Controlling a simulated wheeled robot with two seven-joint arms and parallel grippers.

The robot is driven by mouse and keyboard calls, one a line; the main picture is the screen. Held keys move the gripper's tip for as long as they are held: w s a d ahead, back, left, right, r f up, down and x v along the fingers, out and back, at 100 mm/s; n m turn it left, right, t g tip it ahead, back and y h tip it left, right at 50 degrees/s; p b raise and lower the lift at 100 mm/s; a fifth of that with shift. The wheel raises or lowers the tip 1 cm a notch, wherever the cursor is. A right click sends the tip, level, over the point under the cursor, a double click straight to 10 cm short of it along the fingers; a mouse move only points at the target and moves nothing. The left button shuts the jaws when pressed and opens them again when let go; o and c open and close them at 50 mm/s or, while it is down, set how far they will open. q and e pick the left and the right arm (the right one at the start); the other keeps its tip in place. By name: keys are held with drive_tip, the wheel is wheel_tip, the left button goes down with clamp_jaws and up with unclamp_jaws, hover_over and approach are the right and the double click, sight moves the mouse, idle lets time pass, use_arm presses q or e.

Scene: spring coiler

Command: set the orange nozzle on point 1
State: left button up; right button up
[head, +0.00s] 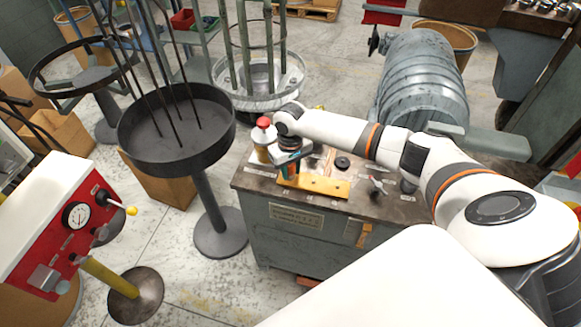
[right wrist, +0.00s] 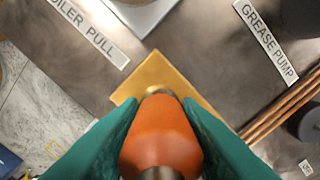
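The orange nozzle (right wrist: 160,138) is between the two green fingers of my right gripper (right wrist: 160,103) in the right wrist view. Both fingers press against its sides, so the gripper is shut on it. Its narrow brass-coloured tip points toward a yellow plate (right wrist: 148,72). I cannot tell whether the tip touches the plate. In the head view my right gripper (head: 291,164) is at the left end of the yellow plate (head: 325,187) on the workbench, and largely hides the nozzle. No mark for point 1 can be read. My left gripper is not in view.
A red-capped container (head: 264,135) stands close to the gripper on the bench (head: 255,182). A small valve-like part (head: 376,186) and a dark round part (head: 342,163) are to the right. Labels reading "OILER PULL" (right wrist: 90,33) and "GREASE PUMP" (right wrist: 266,42) flank the plate.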

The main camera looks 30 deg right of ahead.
drive_tip(key=o, duration=0.4)
wheel_tip(320, 180, up, 11)
drive_tip(key=shift+b, duration=0.7)
drive_tip(key=shift+r, duration=0.65)
wheel_tip(320, 180, up, 13)
drive_tip(key=p, duration=1.6)
drive_tip(key=shift+f+p, duration=0.15)
drive_tip(key=shift+p, duration=0.15)
